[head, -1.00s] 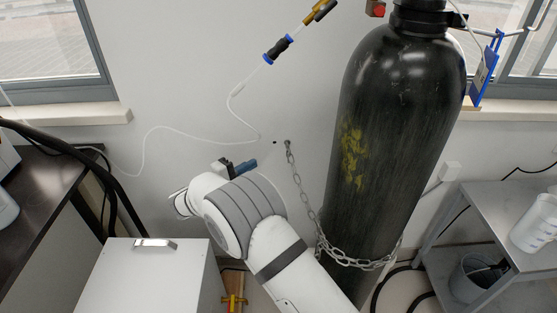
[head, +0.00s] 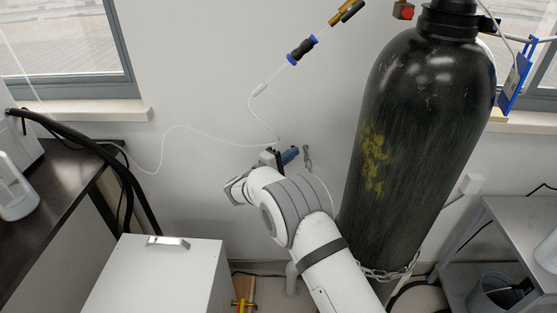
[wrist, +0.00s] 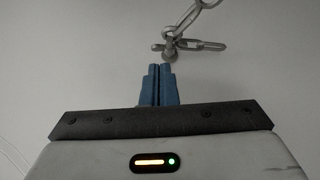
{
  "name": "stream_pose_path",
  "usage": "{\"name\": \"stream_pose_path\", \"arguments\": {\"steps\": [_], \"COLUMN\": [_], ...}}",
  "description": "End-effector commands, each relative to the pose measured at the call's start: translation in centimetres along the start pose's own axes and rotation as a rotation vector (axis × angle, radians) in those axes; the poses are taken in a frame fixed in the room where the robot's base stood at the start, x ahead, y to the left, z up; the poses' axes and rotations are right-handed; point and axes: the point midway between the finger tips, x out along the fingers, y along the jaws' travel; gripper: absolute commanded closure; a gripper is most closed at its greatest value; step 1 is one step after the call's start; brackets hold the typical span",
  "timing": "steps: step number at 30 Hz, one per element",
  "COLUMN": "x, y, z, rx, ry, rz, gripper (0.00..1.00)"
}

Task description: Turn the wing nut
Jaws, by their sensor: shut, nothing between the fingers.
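My gripper (wrist: 158,68) is shut and empty, its two blue fingers side by side. In the head view my gripper (head: 290,154) is by the white wall, just left of the grey chain's wall end (head: 307,152). In the wrist view the chain (wrist: 203,45) hangs just beyond and to the right of the fingertips. A small grey metal piece (wrist: 170,47) sits at its end, close above the tips. I cannot tell whether this piece is the wing nut, or whether the fingers touch it. My arm hides the chain's middle in the head view.
A tall black gas cylinder (head: 425,120) stands right of my arm, with chain (head: 385,274) around its lower part. A white box (head: 155,280) stands at lower left. A dark bench (head: 60,190) is at left, a grey shelf (head: 515,225) at right. A thin tube (head: 185,128) runs along the wall.

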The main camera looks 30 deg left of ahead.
Motion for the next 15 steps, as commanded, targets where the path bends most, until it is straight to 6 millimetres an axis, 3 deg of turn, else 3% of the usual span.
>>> {"name": "stream_pose_path", "arguments": {"steps": [15], "x": [0.8], "y": [0.0], "z": [1.5], "rx": [-0.002], "ry": [0.006], "rz": [0.0], "gripper": [1.0]}}
